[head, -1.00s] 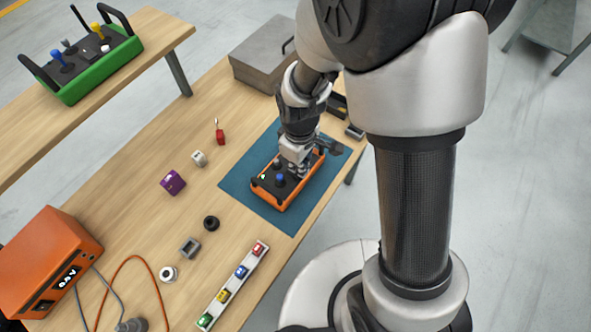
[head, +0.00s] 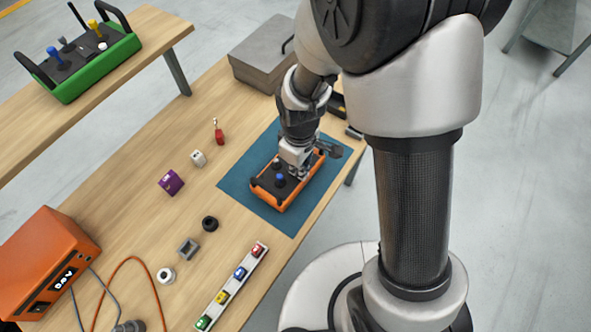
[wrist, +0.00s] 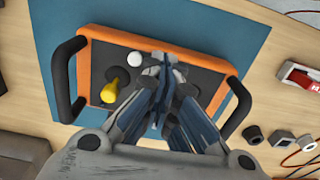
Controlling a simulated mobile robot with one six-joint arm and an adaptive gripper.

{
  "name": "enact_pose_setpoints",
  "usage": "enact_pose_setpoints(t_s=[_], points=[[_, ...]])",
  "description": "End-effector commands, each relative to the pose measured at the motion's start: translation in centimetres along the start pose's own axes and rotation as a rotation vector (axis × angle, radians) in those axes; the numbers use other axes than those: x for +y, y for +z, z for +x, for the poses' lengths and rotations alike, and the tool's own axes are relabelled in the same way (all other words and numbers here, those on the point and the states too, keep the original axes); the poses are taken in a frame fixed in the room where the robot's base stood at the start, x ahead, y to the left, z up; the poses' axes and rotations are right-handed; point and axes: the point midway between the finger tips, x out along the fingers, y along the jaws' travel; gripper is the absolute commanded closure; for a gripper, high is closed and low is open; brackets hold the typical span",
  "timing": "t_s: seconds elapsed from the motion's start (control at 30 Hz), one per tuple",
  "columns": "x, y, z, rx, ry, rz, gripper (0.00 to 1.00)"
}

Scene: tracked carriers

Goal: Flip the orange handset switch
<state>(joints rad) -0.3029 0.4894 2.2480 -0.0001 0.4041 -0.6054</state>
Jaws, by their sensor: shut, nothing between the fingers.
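The orange handset (head: 287,203) lies on a blue mat, with a dark panel and a blue joystick (head: 280,180). In the wrist view the handset (wrist: 120,37) shows black side handles, a white knob (wrist: 134,58) and a yellow joystick (wrist: 112,90). My gripper (head: 296,169) points down over the panel. In the wrist view my gripper (wrist: 172,78) is shut, with nothing seen between its fingers, and covers the panel's middle. The switch is hidden behind the fingers, so I cannot tell its position or whether I touch it.
The blue mat (head: 235,184) lies near the bench's edge. A green handset (head: 110,75) stands on another bench. A grey box (head: 262,55), a purple block (head: 171,182), a red padlock-like item (head: 219,137) and an orange power unit (head: 45,262) stand around.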

Motion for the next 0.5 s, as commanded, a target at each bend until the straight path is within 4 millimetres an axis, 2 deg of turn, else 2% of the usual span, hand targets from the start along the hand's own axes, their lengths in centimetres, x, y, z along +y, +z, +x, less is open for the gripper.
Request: enact_pose_setpoints(t_s=[0.17,0.5], points=[[0.0,0.0,-0.4,0.0,0.0,0.0,1.0],[0.0,0.0,-3.1,0.0,0.0,0.0,1.0]])
